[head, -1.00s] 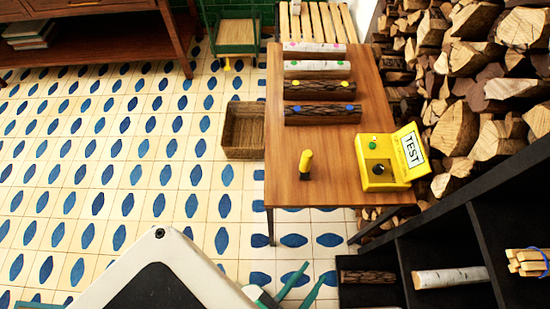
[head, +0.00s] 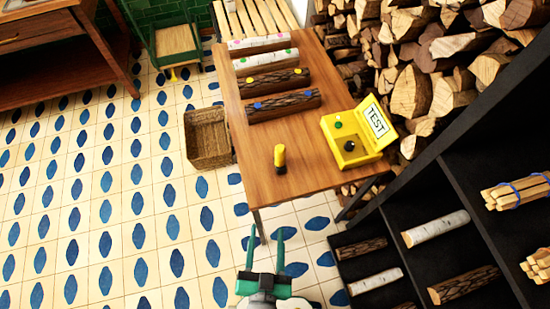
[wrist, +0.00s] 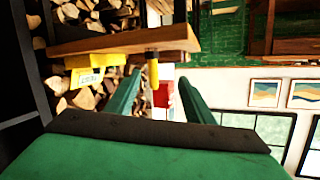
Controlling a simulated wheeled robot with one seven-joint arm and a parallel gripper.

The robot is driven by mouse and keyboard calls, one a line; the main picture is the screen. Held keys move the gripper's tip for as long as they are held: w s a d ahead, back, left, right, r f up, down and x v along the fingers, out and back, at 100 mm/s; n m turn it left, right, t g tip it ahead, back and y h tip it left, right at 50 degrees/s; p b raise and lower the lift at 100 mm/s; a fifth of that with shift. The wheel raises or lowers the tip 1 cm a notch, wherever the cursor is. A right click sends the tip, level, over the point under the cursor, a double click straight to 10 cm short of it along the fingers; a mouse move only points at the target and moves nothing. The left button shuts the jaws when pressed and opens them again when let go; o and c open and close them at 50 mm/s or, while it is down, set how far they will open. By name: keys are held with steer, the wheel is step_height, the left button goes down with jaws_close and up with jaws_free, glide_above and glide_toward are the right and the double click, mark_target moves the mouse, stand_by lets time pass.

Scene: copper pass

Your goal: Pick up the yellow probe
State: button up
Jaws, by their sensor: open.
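The yellow probe (head: 280,158) stands upright near the front-left part of the wooden table (head: 290,186), with a dark end at its bottom. In the wrist view, which looks upside down, the probe (wrist: 153,74) shows between the fingers and beyond them, below the table edge in the picture. My gripper (head: 262,238) is open and empty, with green fingers. It is in front of the table's near edge, apart from the probe. Its fingers also show in the wrist view (wrist: 160,76).
A yellow TEST box (head: 345,152) with a raised lid stands right of the probe. Several logs with coloured dots (head: 283,104) lie at the table's back. A wicker basket (head: 207,145) is left of the table. A black shelf (head: 455,185) holding logs stands at right.

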steer(key=w+a+r+m+y, duration=0.1)
steer(key=w+a+r+y, duration=0.1)
steer(key=w+a, duration=0.35)
steer(key=w+a+r+m+t+y, duration=0.1)
steer(key=w+a+r, duration=0.1)
steer(key=w, duration=0.6)
steer(key=w+a+r+y, duration=0.2)
steer(key=w+a+r, duration=0.15)
steer(key=w, duration=0.35)
steer(key=w+a+r+n+g+y, duration=0.6)
steer(key=w+a+r+n+y, duration=0.25)
steer(key=a+r, duration=0.4)
steer(key=n+g+h, duration=0.5)
steer(key=g+h, duration=0.5)
steer(key=h, duration=0.3)
glide_above(280, 156)
steer(key=w, duration=0.2)
step_height(280, 156, down, 8)
steer(key=shift+s+d+f, duration=0.1)
steer(key=shift+s+f, duration=0.05)
steer(key=shift+d+f, duration=0.15)
steer(key=shift+f, duration=0.2)
steer(key=f, duration=1)
steer(key=shift+a, duration=0.2)
